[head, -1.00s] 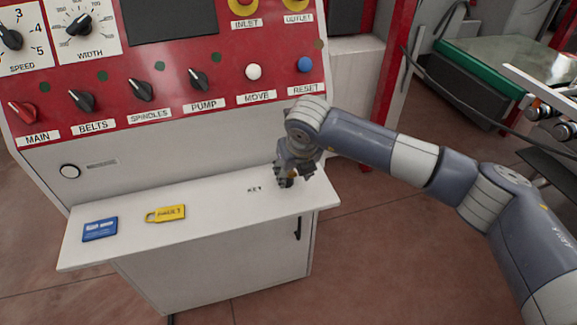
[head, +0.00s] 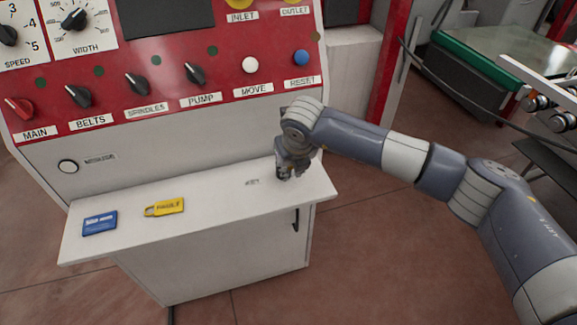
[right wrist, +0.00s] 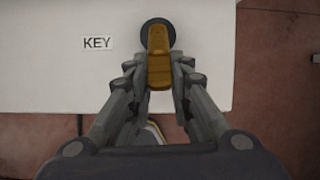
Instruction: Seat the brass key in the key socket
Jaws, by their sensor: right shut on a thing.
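The brass key (right wrist: 159,60) shows in the right wrist view, between the fingers of my right gripper (right wrist: 160,75). The gripper is shut on it above the white shelf. The far end of the key overlaps a dark round disc (right wrist: 171,30) beside the KEY label (right wrist: 97,43); I cannot tell whether they touch. In the head view my right gripper (head: 284,174) is low at the shelf's right end and hides the key. My left gripper is out of view.
The middle of the shelf is clear.

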